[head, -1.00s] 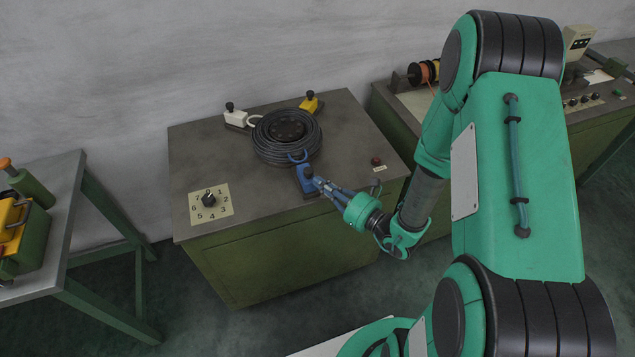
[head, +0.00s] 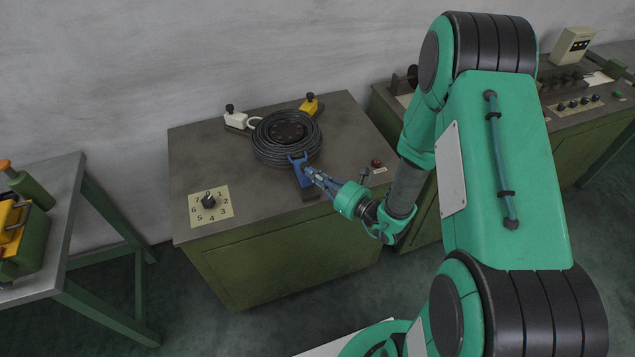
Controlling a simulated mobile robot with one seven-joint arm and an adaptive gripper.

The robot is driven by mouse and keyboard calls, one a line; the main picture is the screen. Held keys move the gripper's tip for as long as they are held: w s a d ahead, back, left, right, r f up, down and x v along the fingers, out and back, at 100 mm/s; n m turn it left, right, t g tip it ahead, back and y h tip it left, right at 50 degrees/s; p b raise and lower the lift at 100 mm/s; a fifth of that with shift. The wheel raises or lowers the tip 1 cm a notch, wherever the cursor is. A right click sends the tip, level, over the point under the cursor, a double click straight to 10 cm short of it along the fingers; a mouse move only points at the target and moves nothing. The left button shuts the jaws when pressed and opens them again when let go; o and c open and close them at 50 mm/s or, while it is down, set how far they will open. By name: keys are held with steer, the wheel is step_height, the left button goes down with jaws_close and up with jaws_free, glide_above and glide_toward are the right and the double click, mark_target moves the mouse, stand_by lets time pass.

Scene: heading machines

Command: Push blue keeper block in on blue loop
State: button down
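The blue keeper block (head: 301,172) is on its dark base at the front edge of the black ringed coil (head: 268,151) on the green cabinet's top. The blue loop (head: 297,158) shows at the block's coil-side end, against the coil. My gripper (head: 312,176) is at the near right side of the blue block, its fingers touching or very close to it. The fingers overlap the block in this view, so I cannot tell whether they are open or shut.
A white block (head: 236,119) and a yellow block (head: 310,104) with black knobs stand behind the coil. A numbered dial (head: 208,201) is at the left front, a red button (head: 376,163) at the right. Other machines stand on both sides.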

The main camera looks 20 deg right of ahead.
steer(key=shift+w, duration=1)
steer(key=p+v, duration=0.2)
steer(key=v, duration=1.2)
steer(key=shift+f, duration=0.1)
stand_by(0.3)
